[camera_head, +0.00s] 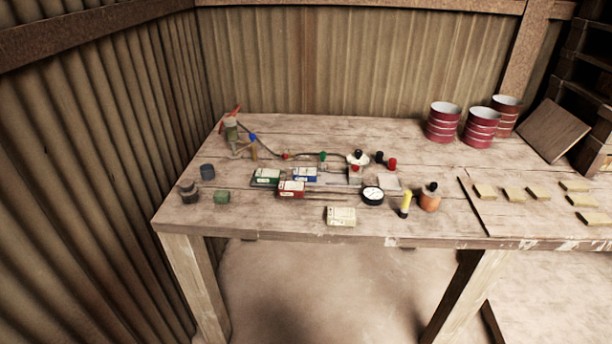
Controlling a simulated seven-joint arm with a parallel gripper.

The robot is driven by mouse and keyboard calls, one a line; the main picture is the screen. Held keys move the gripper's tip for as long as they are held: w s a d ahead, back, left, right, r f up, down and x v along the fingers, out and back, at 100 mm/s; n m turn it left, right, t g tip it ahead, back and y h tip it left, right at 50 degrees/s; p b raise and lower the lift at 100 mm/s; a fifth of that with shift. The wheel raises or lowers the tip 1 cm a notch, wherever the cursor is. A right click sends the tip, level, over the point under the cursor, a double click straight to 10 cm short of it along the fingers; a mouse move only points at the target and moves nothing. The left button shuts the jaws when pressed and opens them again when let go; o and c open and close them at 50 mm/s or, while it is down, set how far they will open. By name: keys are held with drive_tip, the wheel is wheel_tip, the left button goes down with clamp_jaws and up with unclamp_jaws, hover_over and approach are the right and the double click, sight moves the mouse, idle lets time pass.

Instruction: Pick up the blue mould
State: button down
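A blue block with a white label, which looks like the blue mould (305,175), lies towards the back of the group on the wooden table (300,133). A green block (265,177) with a white label is on its left. A red block (291,189) with a white label sits just in front of it and slightly to its left. A cream block (341,217) lies near the table's front edge. My gripper is not in view.
A hose with coloured knobs runs behind the blocks. A round gauge (372,195), a yellow-topped cylinder (405,204) and an orange bottle (430,197) stand right. Red drums (443,122) are at the back right. The back middle of the table is clear.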

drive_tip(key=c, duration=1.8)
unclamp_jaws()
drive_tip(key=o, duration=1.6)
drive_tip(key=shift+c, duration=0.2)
